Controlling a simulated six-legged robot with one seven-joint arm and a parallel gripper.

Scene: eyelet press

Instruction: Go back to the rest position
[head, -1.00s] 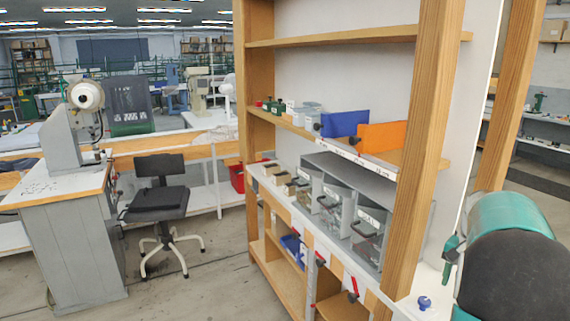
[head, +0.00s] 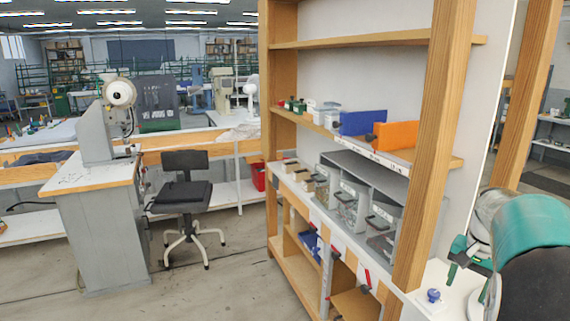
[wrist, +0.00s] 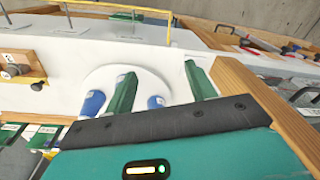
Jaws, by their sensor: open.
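My gripper (head: 456,259) is at the lower right of the head view, above the white end of the rack's counter. In the wrist view its two green fingers (wrist: 160,72) stand apart with nothing held between them. Its teal and black body fills the bottom of that view. In the wrist view, blue pieces (wrist: 92,103) show beside the fingers over a round white disc (wrist: 150,84). The finger tips look clear of the knob, but the exact gap cannot be told.
The wooden rack (head: 428,150) rises close to my arm. A black chair (head: 187,195) and a grey press bench (head: 95,235) stand left. The floor between is open.

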